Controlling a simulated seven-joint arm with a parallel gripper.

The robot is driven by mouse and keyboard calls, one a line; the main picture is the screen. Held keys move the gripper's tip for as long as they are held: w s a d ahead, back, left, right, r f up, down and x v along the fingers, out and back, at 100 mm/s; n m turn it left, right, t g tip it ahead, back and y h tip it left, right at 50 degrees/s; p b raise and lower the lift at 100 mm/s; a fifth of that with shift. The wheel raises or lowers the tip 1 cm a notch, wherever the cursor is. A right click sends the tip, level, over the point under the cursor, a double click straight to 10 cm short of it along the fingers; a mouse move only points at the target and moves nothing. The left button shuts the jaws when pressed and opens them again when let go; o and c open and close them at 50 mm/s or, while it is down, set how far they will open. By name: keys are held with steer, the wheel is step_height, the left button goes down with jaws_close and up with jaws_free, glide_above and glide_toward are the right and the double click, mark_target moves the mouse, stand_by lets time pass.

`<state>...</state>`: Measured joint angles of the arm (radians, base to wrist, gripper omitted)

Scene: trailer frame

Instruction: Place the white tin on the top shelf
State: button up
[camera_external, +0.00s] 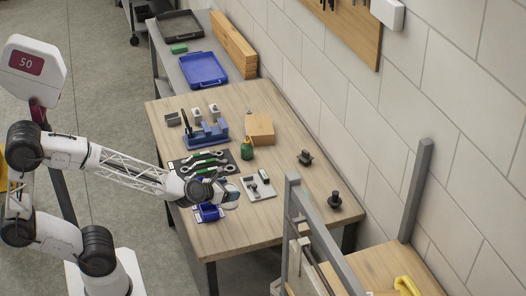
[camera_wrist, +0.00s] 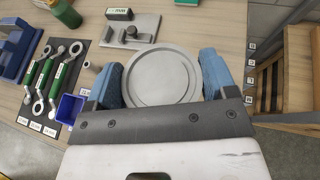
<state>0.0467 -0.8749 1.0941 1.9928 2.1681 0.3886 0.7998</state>
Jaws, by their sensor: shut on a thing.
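The white tin (camera_wrist: 163,76) shows from above in the wrist view as a round, pale grey-white lid with a raised rim. It sits between the two blue fingers of my gripper (camera_wrist: 162,82), which is shut on it. In the external view my gripper (camera_external: 216,191) is over the front part of the wooden table, and the tin shows as a small pale shape (camera_external: 231,197) partly hidden by it. Whether the tin touches the table is unclear. A shelf unit with grey posts and a wooden top board (camera_external: 378,262) stands at lower right. It also shows at the right of the wrist view (camera_wrist: 296,62).
Near my gripper are a blue bin (camera_external: 208,213), a grey plate with parts (camera_external: 259,187), green-handled wrenches (camera_external: 205,160) and a green bottle (camera_external: 247,150). A grey upright post (camera_external: 291,225) rises between table and shelf.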

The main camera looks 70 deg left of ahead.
steer(key=shift+w, duration=0.1)
steer(key=shift+w+d+r+m+g+h, duration=0.55)
steer(key=shift+w+d+r+m+h, duration=1.4)
steer(key=shift+w+d, duration=2.6)
steer(key=shift+w+d+r+m+g+h, duration=0.5)
steer(key=shift+w+d+r+m+h, duration=1.5)
steer(key=shift+d, duration=4.2)
steer(key=shift+w+d+r+m+g+h, duration=0.55)
steer(key=shift+w+d+r+m+h, duration=0.7)
steer(key=shift+w+d+m+h, duration=2.55)
steer(key=w+d+r+m+g, duration=0.1)
steer(key=w+d+g, duration=0.1)
steer(key=d, duration=0.6)
steer(key=w+d+r+m+g+h, duration=0.1)
steer(key=w+d+m+g, duration=0.1)
steer(key=d, duration=0.6)
steer(key=w+d+r+m+g+h, duration=0.1)
steer(key=w+d+r+g, duration=0.1)
steer(key=d, duration=0.6)
steer(key=shift+w+d+m+g, duration=0.4)
steer(key=shift+w+g, duration=0.5)
steer(key=shift+g, duration=0.2)
steer(key=shift+f, duration=2.5)
steer(key=shift+f, duration=0.1)
